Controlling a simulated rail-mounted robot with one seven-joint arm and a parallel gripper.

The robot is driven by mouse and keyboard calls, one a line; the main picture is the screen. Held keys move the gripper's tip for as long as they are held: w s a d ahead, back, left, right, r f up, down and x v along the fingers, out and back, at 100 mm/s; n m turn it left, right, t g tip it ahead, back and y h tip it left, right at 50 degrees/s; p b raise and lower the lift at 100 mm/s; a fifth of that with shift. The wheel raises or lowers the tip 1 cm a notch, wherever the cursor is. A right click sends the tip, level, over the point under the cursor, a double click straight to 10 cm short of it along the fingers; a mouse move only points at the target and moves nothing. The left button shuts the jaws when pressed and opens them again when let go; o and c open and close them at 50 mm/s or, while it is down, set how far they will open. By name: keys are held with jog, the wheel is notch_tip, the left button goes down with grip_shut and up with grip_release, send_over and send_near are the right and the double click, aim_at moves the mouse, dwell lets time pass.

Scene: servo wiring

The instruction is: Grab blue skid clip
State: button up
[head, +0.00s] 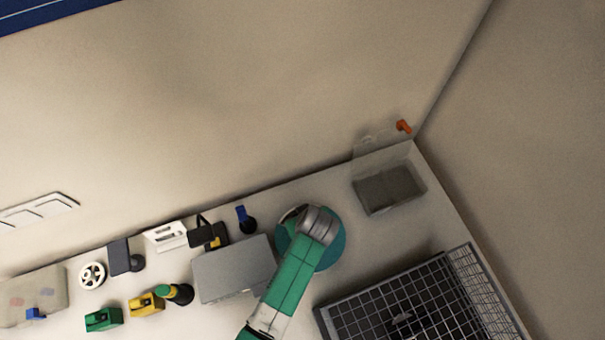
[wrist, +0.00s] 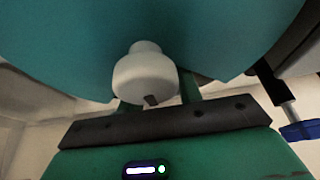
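Two blue things show in the head view, and I cannot tell for sure which is the skid clip. A small blue piece (head: 36,314) lies at the lower left, at the front of a pale translucent case. A narrow blue piece (head: 242,212) stands on a round black foot behind the grey box. In the wrist view a blue part (wrist: 299,131) with a dark rod shows at the right edge, partly cut off. My green arm runs down out of the bottom of the head view. My gripper's fingers are not seen in either view.
Green (head: 103,319) and yellow (head: 146,304) blocks, a white wheel (head: 92,275) and a grey box (head: 232,270) crowd the table left of my arm. A black wire basket (head: 400,310) and a clear bin (head: 388,188) stand to the right. A wall runs along the back.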

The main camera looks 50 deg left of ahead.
jog(key=c, duration=0.7)
notch_tip(320, 180, up, 10)
jog(key=shift+r+p, duration=0.1)
jog(key=shift+p, duration=0.9)
jog(key=shift+c, duration=0.2)
